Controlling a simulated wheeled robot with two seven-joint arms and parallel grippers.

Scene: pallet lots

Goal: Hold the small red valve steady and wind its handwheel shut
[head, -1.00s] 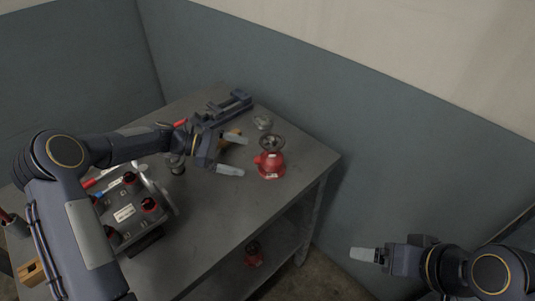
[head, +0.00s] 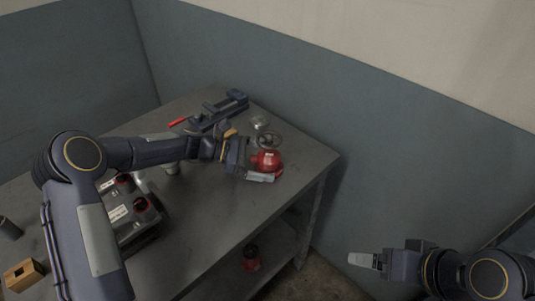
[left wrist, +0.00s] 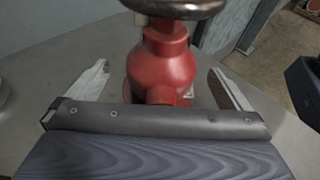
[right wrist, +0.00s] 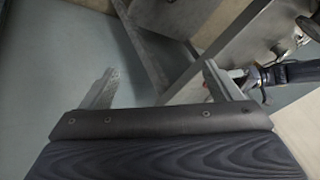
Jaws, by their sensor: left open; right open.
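The small red valve (head: 267,159) stands upright on the grey table near its right corner, with its dark handwheel (head: 270,140) on top. My left gripper (head: 262,165) is open around the valve body. In the left wrist view the red body (left wrist: 163,68) stands between the two spread fingers, with gaps on both sides, and the handwheel (left wrist: 175,6) is cut off at the top. My right gripper (head: 362,260) is open and empty, off to the right of the table and lower in the picture. The right wrist view shows its spread fingers (right wrist: 160,88) with nothing between them.
A dark vise-like tool (head: 220,110) and a small metal part (head: 259,122) lie behind the valve. A dark box with red-topped parts (head: 142,225) is at left, beside a wooden block (head: 24,274). Another red valve (head: 251,258) is on the lower shelf. A wall stands behind.

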